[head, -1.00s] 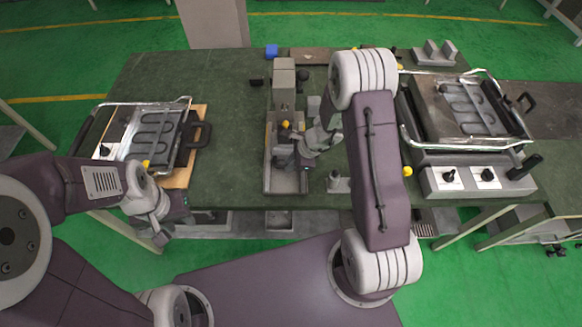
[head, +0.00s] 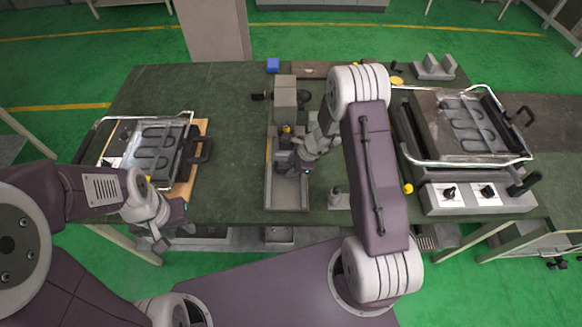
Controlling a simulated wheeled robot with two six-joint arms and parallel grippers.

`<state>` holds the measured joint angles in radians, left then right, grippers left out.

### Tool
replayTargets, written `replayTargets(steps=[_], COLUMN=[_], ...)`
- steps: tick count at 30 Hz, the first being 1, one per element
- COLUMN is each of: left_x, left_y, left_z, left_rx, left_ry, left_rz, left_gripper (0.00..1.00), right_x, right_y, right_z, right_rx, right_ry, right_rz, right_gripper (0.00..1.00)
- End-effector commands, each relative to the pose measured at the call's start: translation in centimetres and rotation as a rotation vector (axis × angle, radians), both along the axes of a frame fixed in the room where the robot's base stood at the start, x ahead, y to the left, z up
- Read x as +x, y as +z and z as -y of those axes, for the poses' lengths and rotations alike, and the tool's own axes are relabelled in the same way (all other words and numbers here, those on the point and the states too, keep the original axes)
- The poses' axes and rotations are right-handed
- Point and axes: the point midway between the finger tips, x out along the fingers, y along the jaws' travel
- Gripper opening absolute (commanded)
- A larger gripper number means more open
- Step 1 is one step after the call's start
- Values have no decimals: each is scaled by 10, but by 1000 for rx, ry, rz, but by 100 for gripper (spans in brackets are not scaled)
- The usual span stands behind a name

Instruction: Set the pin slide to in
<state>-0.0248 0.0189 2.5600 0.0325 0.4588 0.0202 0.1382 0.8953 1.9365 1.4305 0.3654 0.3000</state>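The middle fixture has an upright grey block (head: 285,91) at the back and a grey open trough (head: 287,194) in front. Dark round parts stick out at the block's left (head: 260,96) and right (head: 304,98); I cannot tell which part is the pin slide. My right gripper (head: 284,162) points left and down over the trough's back half, in front of the block. Its fingers are dark and small, and I cannot tell whether they touch anything. My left gripper (head: 176,218) is at the table's front left edge, away from the fixture; its fingers are unclear.
A heating-element tray (head: 155,150) lies on a wooden board at the left. A larger framed unit (head: 470,125) and a control box (head: 470,195) with knobs stand at the right. A blue block (head: 272,65) is at the back. The green table (head: 228,130) is clear left of the trough.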

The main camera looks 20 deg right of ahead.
Motion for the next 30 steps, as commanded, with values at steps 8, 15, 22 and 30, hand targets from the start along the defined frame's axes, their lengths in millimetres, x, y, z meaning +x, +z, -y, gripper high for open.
replayTargets(steps=[8,15,22,30], left_x=[0,0,0,0], left_y=[5,16,19,18], left_z=[0,0,0,0], left_rx=[0,0,0,0], left_ry=[0,0,0,0], left_rz=[0,0,0,0], left_gripper=[36,36,36,36], right_x=[-6,-19,-25,-25], right_y=[21,68,82,81], right_z=[7,23,28,28], right_rx=[-1,-1,-1,0], right_ry=[-1,-1,1,1], right_rz=[1,1,-2,-3], right_gripper=[36,36,36,36])
